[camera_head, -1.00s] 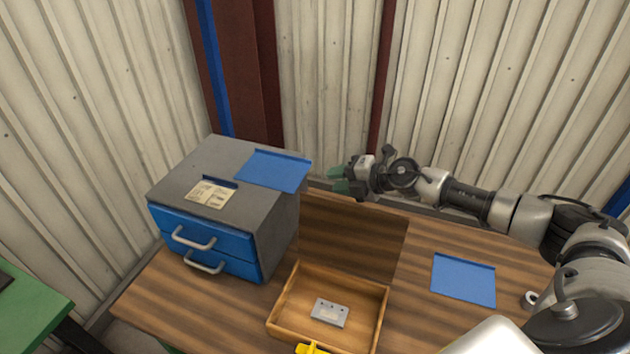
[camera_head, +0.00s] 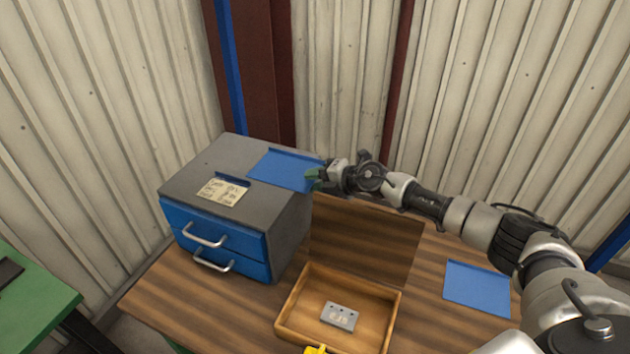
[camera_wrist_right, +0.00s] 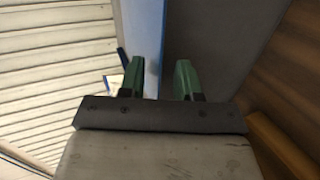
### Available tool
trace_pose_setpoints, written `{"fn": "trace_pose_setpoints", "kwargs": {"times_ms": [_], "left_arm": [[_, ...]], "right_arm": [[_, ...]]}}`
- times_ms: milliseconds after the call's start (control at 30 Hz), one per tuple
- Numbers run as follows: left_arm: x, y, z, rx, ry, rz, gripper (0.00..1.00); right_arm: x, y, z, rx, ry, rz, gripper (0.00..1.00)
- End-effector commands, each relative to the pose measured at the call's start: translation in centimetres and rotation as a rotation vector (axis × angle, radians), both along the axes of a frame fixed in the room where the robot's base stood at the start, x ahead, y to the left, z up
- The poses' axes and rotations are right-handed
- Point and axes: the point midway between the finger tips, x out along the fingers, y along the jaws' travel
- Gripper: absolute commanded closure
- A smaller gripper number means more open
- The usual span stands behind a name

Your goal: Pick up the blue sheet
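A blue sheet (camera_head: 285,169) lies on top of the grey cabinet (camera_head: 195,165), its right edge at the cabinet's right side. A second blue sheet (camera_head: 480,288) lies flat on the table at the right. My right gripper (camera_head: 312,179) is at the right edge of the sheet on the cabinet. In the right wrist view, its green fingers (camera_wrist_right: 160,80) are apart, and the blue sheet's edge (camera_wrist_right: 148,40) shows beyond and between them, nearer the left finger. Whether a finger touches the sheet I cannot tell. My left gripper is not in view.
The cabinet has blue drawers (camera_head: 215,236) with metal handles and a paper note (camera_head: 222,190) on top. An open wooden box (camera_head: 283,318) holding a grey block (camera_head: 339,316) stands on the table (camera_head: 160,300). A corrugated wall (camera_head: 350,80) is behind.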

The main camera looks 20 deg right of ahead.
Motion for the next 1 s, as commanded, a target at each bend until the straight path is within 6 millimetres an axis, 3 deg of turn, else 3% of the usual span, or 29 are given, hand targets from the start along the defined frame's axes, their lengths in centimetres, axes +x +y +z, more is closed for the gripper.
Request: {"fn": "trace_pose_setpoints", "kwargs": {"times_ms": [267, 700, 900, 1000], "left_arm": [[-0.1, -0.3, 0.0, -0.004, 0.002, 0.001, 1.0], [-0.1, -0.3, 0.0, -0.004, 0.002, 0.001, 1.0], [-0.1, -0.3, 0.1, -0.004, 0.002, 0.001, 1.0], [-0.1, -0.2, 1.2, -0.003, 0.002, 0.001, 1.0]], "right_arm": [[0.1, 0.0, -0.1, 0.0, 0.0, 0.0, 0.67], [0.0, 0.0, -0.2, -0.001, 0.003, 0.001, 1.0], [-0.1, 0.0, -0.3, -0.002, 0.006, 0.001, 1.0], [-0.1, 0.0, 0.7, -0.003, 0.007, 0.001, 1.0]]}}
